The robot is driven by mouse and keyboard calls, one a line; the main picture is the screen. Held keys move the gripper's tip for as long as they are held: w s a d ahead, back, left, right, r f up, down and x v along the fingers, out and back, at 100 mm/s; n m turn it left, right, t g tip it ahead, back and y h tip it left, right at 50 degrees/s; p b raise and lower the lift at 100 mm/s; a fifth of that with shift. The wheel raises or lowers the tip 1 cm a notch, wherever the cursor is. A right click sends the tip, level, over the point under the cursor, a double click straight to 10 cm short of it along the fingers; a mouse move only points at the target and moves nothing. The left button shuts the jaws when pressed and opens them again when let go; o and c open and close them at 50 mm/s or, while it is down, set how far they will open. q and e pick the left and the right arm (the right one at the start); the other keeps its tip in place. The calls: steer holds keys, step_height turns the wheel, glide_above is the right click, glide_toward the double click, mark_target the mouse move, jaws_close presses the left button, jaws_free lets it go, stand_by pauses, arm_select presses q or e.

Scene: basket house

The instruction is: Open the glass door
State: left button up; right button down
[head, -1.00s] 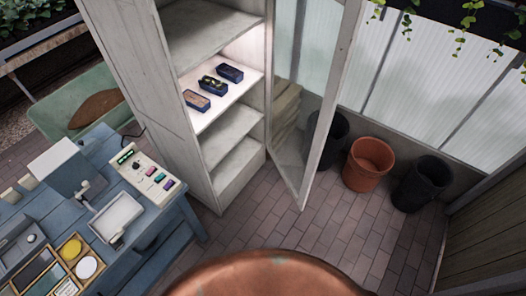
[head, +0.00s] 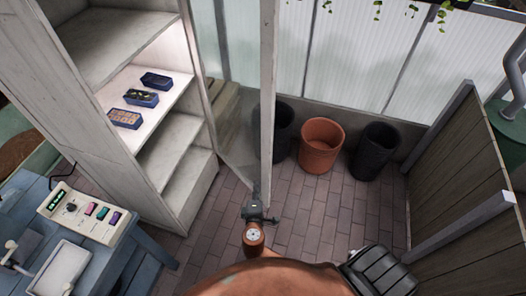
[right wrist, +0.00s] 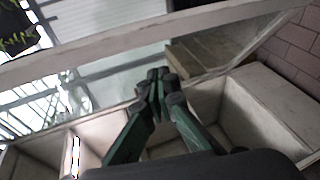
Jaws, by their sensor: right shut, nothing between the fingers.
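The glass door (head: 268,90) stands swung out from the white cabinet (head: 180,195), whose shelves are exposed. Its outer frame edge shows nearly end-on. My right gripper (head: 257,188) is by the lower part of this edge in the head view, its fingers pointing away from me. In the right wrist view my right gripper (right wrist: 158,78) has its dark green fingers together and empty. The door's pale frame (right wrist: 140,45) crosses above the fingertips, with cabinet shelves behind. I cannot tell whether the fingers touch the door. My left gripper is not in view.
A black pot (head: 284,130), an orange pot (head: 321,145) and another black pot (head: 374,151) stand beyond the door. A blue workbench (head: 145,255) is at the lower left. A wooden partition (head: 455,165) is on the right. Brick floor (head: 325,215) lies clear between.

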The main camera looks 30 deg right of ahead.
step_height(320, 180, up, 11)
steer(key=a+t+h, duration=0.1)
steer(key=t+h, duration=0.1)
steer(key=m, duration=0.1)
glide_toward(266, 140)
steer(key=w, duration=0.4)
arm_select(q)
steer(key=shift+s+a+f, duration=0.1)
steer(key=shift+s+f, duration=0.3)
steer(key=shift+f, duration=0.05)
arm_select(e)
steer(key=shift+w+d+f, duration=0.1)
steer(key=shift+w+d, duration=0.15)
steer(key=shift+d, duration=0.6)
steer(key=shift+w+d+f, duration=0.1)
steer(key=shift+w+d, duration=0.15)
steer(key=shift+d, duration=0.6)
arm_select(q)
steer(key=shift+b, duration=0.3)
arm_select(e)
steer(key=shift+d, duration=0.15)
